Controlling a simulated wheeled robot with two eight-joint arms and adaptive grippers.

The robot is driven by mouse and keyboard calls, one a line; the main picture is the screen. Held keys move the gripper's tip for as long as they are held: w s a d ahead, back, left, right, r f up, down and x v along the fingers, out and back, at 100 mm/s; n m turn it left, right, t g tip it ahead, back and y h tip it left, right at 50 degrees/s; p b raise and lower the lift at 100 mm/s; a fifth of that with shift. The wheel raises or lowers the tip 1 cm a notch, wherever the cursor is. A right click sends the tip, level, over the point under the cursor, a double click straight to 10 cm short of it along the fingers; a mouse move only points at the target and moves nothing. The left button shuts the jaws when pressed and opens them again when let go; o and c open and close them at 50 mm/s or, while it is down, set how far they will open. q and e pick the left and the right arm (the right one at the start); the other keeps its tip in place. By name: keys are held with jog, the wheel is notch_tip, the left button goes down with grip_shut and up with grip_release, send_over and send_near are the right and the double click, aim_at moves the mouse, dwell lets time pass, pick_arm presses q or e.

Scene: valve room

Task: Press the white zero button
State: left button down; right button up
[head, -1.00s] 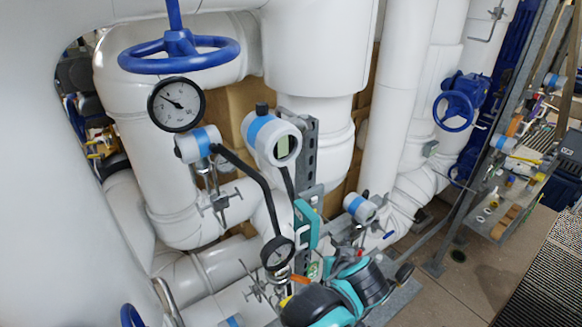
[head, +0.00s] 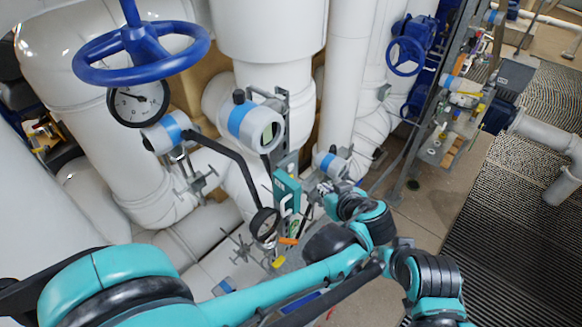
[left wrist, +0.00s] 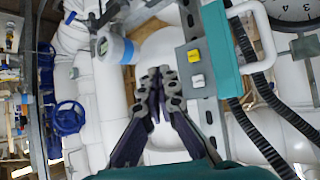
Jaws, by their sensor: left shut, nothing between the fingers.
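Any mark on the white button is too small to read. My left gripper (left wrist: 158,74) is shut and empty, with its fingertips left of the box in the picture and apparently apart from it. In the head view my left gripper (head: 322,190) is small, just right of the teal device (head: 287,190); the buttons cannot be made out there. My right gripper is not in view.
The teal device also shows beside the box in the left wrist view (left wrist: 221,50), with black hoses near it. A blue-banded transmitter (head: 332,163) stands close behind my gripper.

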aim_at(290, 168)
pick_arm(q)
jog(key=w+a, duration=0.4)
jog(key=a, duration=0.2)
jog(key=shift+w+a, duration=0.3)
jog(key=shift+w, duration=0.05)
jog(key=shift+w+a, duration=0.1)
dwell(1.2)
jog(key=shift+w+a, duration=0.15)
jog(key=shift+a, duration=0.05)
jog(key=shift+w+a, duration=0.3)
jog(key=shift+a, duration=0.1)
dwell(0.8)
jog(key=shift+d, duration=0.1)
jog(key=shift+s+d, duration=0.55)
jog(key=shift+d, duration=0.1)
